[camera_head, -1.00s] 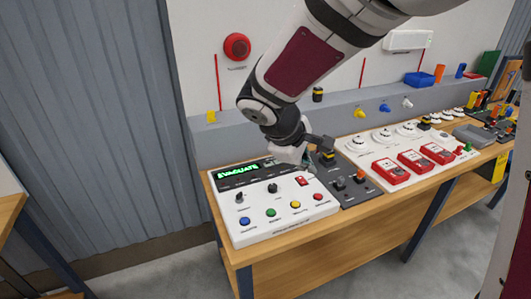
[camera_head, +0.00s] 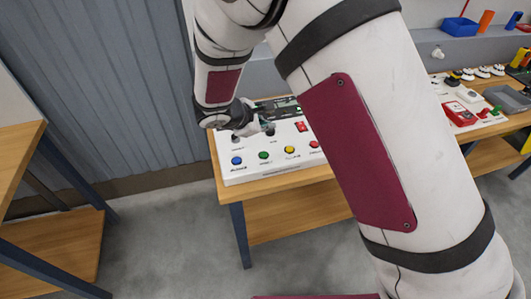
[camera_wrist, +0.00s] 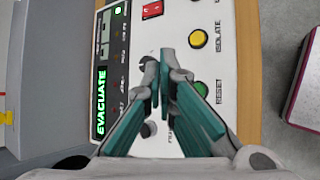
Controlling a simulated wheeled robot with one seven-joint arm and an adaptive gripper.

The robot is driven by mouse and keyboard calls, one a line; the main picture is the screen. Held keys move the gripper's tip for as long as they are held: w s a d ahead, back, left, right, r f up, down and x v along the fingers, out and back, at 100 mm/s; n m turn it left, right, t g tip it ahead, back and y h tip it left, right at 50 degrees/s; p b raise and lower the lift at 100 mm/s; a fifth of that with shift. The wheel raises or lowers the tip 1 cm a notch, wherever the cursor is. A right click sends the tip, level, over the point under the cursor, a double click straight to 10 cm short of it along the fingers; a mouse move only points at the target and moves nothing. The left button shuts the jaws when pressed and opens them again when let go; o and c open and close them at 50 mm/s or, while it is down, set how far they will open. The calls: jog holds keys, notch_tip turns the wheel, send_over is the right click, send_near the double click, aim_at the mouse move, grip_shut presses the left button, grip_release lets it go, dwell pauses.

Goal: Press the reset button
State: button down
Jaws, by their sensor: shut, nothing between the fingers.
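The reset button is the green button (camera_head: 263,155) in the front row of the white control panel (camera_head: 243,173). In the wrist view the green button (camera_wrist: 200,88) sits beside the word RESET, partly covered by my right finger. My gripper (camera_wrist: 159,70) is shut with nothing in it and hangs over the panel between the green lettered display and the button row. In the head view my gripper (camera_head: 268,130) is above the panel, behind the green button. I cannot tell the exact height of the fingertips over the panel.
A yellow button (camera_wrist: 198,39) marked ISOLATE is beside the green one. A blue button (camera_head: 237,160) and a red button (camera_head: 314,146) flank the row. The display (camera_wrist: 101,102) reads EVACUATE. A red switch (camera_wrist: 152,10) and a dark knob (camera_wrist: 149,129) stand on the panel.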

aim_at(265, 155)
jog(key=shift+f+b, duration=1.4)
jog(key=shift+f, duration=3)
jog(key=shift+f, duration=0.4)
jog(key=shift+f+b, duration=0.45)
jog(key=shift+r, duration=0.1)
jog(key=shift+r+p, duration=0.3)
jog(key=shift+r, duration=0.5)
jog(key=shift+r+p, duration=0.85)
jog(key=shift+r, duration=1.65)
